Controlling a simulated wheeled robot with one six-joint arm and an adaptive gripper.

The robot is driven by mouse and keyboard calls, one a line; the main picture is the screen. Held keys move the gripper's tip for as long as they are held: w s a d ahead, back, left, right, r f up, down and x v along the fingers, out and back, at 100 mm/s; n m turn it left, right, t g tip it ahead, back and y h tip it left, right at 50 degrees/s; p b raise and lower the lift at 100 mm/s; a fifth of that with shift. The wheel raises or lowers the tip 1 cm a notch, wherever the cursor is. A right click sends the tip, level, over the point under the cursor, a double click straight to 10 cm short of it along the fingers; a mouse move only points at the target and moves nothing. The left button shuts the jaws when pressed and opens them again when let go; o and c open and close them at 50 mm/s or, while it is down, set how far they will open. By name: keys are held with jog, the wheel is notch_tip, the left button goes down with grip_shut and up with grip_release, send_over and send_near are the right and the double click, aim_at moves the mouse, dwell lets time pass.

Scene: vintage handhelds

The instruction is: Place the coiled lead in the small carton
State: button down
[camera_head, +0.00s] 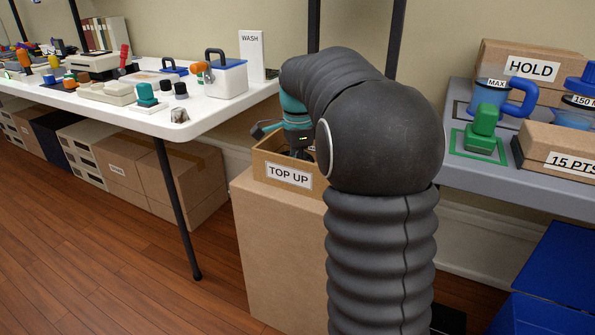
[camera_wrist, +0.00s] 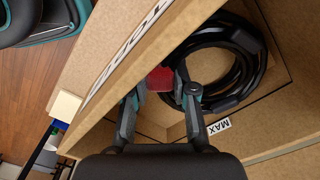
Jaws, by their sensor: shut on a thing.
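The small carton, marked "TOP UP" (camera_head: 257,166), is open-topped and stands on a larger brown box. In the wrist view its wall (camera_wrist: 150,52) runs diagonally past my gripper. The black coiled lead (camera_wrist: 262,62) lies within the carton walls, close to the inner floor. My gripper (camera_wrist: 160,84) reaches into the carton and is shut on a red block (camera_wrist: 160,76) at the coil's edge, which appears to be part of the lead. Whether the coil rests fully on the floor is unclear. In the head view my arm hides much of the carton.
A white table (camera_head: 215,118) with handhelds and a "WASH" sign (camera_head: 251,55) is left. A grey bench (camera_head: 540,188) with a "HOLD" box (camera_head: 490,62) and a "15 PTS" box (camera_head: 540,148) is right. A "MAX" label (camera_wrist: 218,127) marks the carton's inside.

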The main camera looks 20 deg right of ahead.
jog(key=shift+f, duration=0.1)
jog(key=c, duration=1.2)
grip_release()
jog(key=shift+r+p, duration=0.9)
jog(key=shift+r, duration=3)
